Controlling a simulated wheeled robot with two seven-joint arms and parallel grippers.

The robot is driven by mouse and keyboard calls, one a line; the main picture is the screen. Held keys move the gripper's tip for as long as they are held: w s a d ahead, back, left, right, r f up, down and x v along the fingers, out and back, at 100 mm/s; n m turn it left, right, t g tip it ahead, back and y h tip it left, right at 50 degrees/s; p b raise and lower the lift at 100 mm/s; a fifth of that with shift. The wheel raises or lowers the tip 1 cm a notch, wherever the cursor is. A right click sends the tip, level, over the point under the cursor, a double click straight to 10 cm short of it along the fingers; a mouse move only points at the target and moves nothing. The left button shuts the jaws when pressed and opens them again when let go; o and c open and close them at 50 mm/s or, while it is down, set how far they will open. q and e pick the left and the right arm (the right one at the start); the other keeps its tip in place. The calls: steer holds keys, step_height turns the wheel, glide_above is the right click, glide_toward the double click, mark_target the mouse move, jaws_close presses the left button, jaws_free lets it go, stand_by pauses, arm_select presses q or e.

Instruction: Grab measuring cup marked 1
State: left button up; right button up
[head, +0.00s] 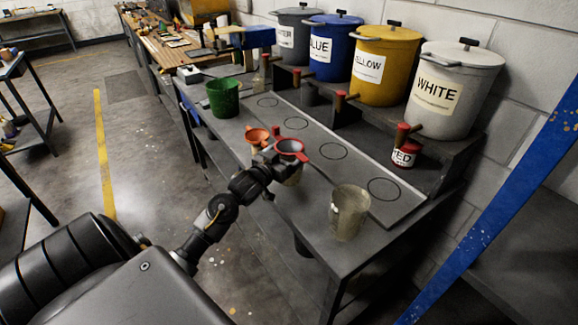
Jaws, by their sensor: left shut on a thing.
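My left gripper (276,158) is over the near part of the grey bench and is shut on a red-rimmed, round piece (291,147), open at the top. A beige cup with a handle (349,213) stands upright on the bench to the right, apart from the gripper. An orange funnel-like piece (257,136) is just behind the gripper. I can read no number 1 on any cup. My right gripper is not in view.
A green bucket (223,98) stands at the bench's left. Labelled paint drums, including the white (452,90) and yellow (383,65) ones, sit on a raised shelf behind. A strip with drawn circles (332,151) is clear.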

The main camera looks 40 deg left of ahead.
arm_select(q)
steer(key=shift+r, duration=0.1)
steer(key=shift+r, duration=0.45)
steer(key=s+r, duration=1.2)
steer(key=s, duration=0.2)
steer(key=shift+d, duration=0.15)
